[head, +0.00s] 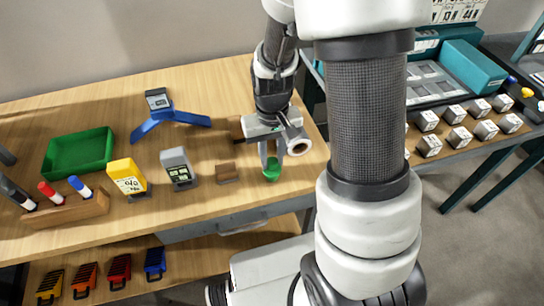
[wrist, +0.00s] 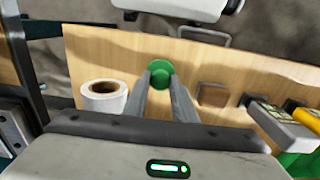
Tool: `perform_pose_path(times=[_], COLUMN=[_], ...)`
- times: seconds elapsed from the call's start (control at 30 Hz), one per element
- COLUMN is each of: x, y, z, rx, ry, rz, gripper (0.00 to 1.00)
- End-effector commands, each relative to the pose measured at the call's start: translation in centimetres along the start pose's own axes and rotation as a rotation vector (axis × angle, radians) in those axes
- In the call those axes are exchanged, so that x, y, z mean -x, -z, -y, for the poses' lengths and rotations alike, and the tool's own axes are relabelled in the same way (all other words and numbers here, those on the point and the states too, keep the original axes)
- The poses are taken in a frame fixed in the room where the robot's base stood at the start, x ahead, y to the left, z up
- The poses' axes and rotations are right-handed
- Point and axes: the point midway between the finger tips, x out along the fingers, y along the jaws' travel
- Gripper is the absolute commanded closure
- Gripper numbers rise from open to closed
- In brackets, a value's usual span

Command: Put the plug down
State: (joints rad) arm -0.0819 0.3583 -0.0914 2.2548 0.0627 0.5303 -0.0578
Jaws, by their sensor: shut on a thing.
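The plug is a small green round piece (head: 272,171), near the right front of the wooden table. My gripper (head: 271,160) points down and is shut on it, with the plug at the fingertips. In the wrist view the plug (wrist: 160,70) shows as a green disc between the tips of my gripper (wrist: 159,78). Wooden tabletop (wrist: 110,48) lies around and below it. I cannot tell whether the plug touches the table or hangs just above it.
A white roll (wrist: 105,97) stands close beside my gripper. A small brown block (head: 227,172) and a grey device (head: 178,168) are to the left. A yellow box (head: 127,178), green tray (head: 78,153) and blue stand (head: 168,118) stand farther left. Bare wood lies between them.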

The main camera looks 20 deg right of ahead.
Motion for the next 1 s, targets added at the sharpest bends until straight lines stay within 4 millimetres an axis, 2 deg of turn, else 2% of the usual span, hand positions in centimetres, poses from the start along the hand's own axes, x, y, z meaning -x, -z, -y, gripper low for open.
perform_pose_path(times=[0.03,0.1,0.13,0.37,0.5,0.57,1.0], x=[0.0,0.0,0.0,0.0,0.7,1.5,10.2], y=[0.0,0.0,0.0,0.0,0.0,0.1,0.1], z=[0.0,0.0,0.0,0.0,0.0,0.0,0.0], rx=[0.0,0.0,0.0,0.0,0.0,0.0,0.0], ry=[0.0,0.0,0.0,0.0,0.0,0.001,0.001], rz=[0.0,0.0,0.0,0.0,0.0,-0.003,-0.003], gripper=[0.71,0.59,0.57,0.57,0.57,0.57,0.57])
